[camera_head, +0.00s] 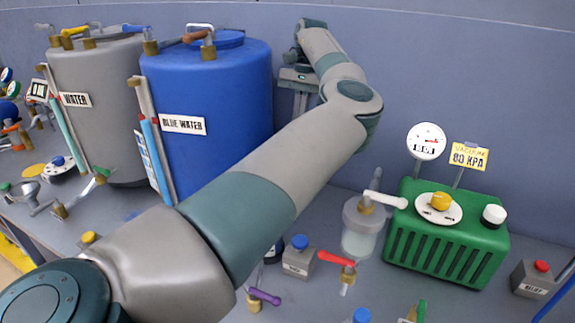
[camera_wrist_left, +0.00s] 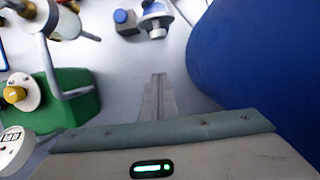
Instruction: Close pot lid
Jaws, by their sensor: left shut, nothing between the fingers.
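A clear jar-like vessel with a grey top and brass fitting (camera_head: 362,228) stands left of the green box in the head view. A round white and blue vessel (camera_wrist_left: 157,22) shows at the top of the wrist view and is mostly hidden behind my left arm in the head view. I cannot tell for sure which one is the pot, or how its lid stands. My left gripper (camera_head: 301,104) is beside the blue tank, near the back wall, fingers pointing down. In the wrist view its fingers (camera_wrist_left: 157,80) are together and empty, apart from both vessels. My right gripper is out of view.
The blue tank (camera_head: 208,85) stands close beside my left gripper, with a grey tank (camera_head: 95,110) further left. The green box (camera_head: 440,245) with its gauge (camera_head: 426,141) stands at right. A grey box with a blue button (camera_head: 298,262) and valves crowd the front. My left arm crosses the view.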

